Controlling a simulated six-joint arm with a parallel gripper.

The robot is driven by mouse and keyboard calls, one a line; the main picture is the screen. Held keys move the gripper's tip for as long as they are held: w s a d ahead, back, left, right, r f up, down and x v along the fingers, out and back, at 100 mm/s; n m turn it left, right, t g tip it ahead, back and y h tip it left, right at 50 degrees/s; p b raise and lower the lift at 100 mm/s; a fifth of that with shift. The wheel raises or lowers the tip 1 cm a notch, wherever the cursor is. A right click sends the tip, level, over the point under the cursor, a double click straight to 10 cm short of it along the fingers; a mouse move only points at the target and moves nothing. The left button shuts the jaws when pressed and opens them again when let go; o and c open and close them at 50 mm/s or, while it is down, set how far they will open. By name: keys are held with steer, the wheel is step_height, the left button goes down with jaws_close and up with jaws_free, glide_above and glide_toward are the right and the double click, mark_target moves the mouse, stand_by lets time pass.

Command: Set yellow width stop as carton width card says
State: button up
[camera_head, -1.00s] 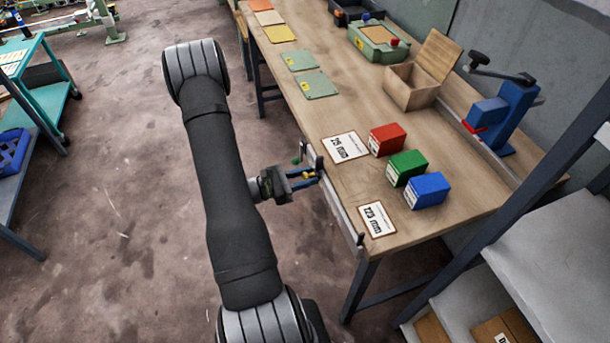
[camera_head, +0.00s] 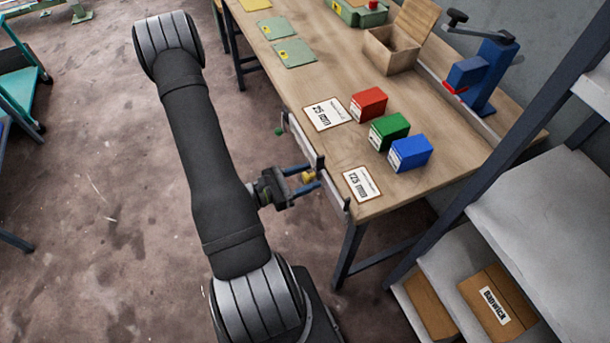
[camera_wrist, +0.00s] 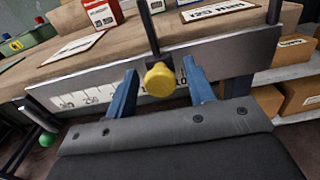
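The yellow width stop knob (camera_wrist: 160,80) sits on the front of a metal rail (camera_wrist: 215,58) with a dark upright post (camera_wrist: 149,25) above it. The knob also shows in the head view (camera_head: 308,176), at the bench's front edge. My gripper (camera_wrist: 161,72) is open, one blue finger on each side of the knob, with small gaps visible; it also shows in the head view (camera_head: 305,182). The rail's scale (camera_wrist: 85,98) shows 250 left of the knob; my fingers hide part of it. One card (camera_head: 361,184) seems to read 125 mm; the other card (camera_head: 327,113) is unclear.
Red (camera_head: 368,104), green (camera_head: 389,131) and blue (camera_head: 410,152) cartons stand behind the cards. An open wooden box (camera_head: 393,50) and a blue press (camera_head: 485,75) stand farther back. A shelf (camera_head: 535,215) is at the right. A green knob (camera_wrist: 47,139) is at the rail's left.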

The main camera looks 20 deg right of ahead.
stand_by(0.4)
steer(key=a, duration=1.7)
steer(key=shift+a, duration=0.25)
steer(key=shift+d, duration=0.15)
steer(key=d, duration=1.5)
steer(key=shift+d, duration=0.2)
steer(key=shift+a, duration=0.1)
steer(key=shift+d, duration=1.1)
steer(key=shift+w+a, duration=0.1)
steer(key=shift+w, duration=0.35)
stand_by(1.9)
